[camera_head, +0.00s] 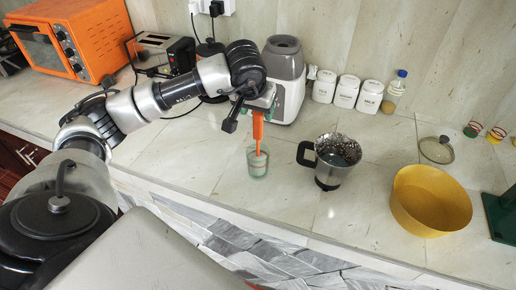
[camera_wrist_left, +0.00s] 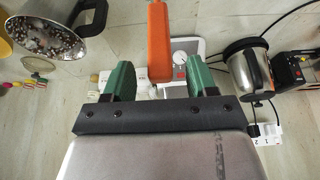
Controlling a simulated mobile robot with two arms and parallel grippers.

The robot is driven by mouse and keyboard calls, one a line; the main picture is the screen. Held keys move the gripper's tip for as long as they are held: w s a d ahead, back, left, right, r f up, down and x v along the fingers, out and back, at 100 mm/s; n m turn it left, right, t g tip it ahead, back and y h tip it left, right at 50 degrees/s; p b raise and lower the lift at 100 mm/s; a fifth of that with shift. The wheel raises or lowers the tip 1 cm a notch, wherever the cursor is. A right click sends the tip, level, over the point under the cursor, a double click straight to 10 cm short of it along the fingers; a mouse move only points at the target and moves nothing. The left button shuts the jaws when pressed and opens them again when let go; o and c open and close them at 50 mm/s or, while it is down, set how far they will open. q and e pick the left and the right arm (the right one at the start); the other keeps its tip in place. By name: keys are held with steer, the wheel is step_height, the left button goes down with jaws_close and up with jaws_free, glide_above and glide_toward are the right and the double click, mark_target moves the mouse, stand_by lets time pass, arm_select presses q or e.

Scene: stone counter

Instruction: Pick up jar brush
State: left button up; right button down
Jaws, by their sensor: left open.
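The jar brush (camera_head: 258,128) has an orange handle and stands upright in a small clear glass jar (camera_head: 257,163) on the counter. Its lower end is inside the jar. My left gripper (camera_head: 262,102) is at the top of the handle, above the jar. In the left wrist view the orange handle (camera_wrist_left: 159,40) appears between the two green fingers of my left gripper (camera_wrist_left: 158,82), with a gap on each side. The fingers are open and hold nothing. The glass jar cannot be made out in the wrist view. My right gripper is not in view.
A metal pitcher (camera_head: 335,160) with a black handle stands right of the jar, then a yellow bowl (camera_head: 405,207) and a glass lid (camera_head: 436,150). A grey-white appliance (camera_head: 287,75) stands behind the gripper, beside white canisters (camera_head: 347,92). The counter's front edge is near the jar.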

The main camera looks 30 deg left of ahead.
arm_select(q)
steer(key=shift+x, duration=1.1)
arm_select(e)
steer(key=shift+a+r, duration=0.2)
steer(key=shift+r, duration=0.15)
arm_select(q)
steer(key=shift+c, duration=1.3)
steer(key=c, duration=0.7)
steer(key=shift+c, duration=0.2)
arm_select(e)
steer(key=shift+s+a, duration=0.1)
arm_select(q)
steer(key=shift+r, duration=0.15)
